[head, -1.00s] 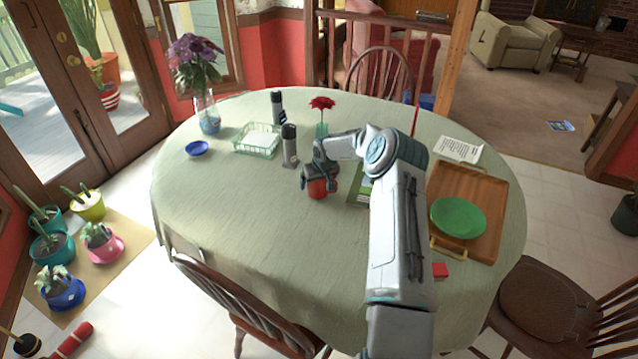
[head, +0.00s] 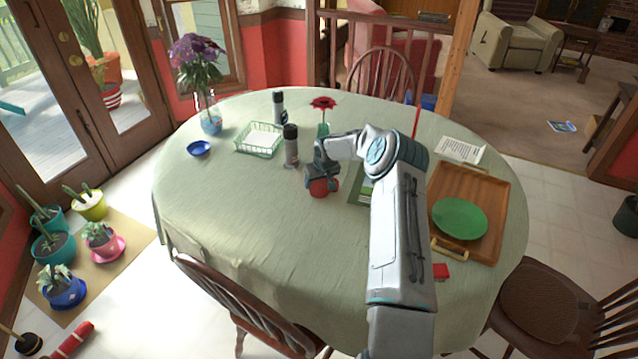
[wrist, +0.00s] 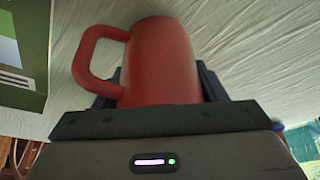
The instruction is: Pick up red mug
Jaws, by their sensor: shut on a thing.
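The red mug (head: 319,188) is at the middle of the round table in the head view, partly hidden by my gripper (head: 322,178). In the wrist view the red mug (wrist: 163,60) fills the middle, with its handle to the left. My gripper (wrist: 160,88) is shut on the mug, with dark fingers at both sides of its body. I cannot tell whether the mug's base touches the cloth.
The table (head: 230,215) has a pale green cloth, clear at front left. Two dark-topped grinders (head: 290,148), a wire basket (head: 258,140) and a red flower (head: 323,104) stand behind the mug. A wooden tray (head: 487,185) with a green plate (head: 460,219) lies right. A green book (head: 364,190) is close to the mug.

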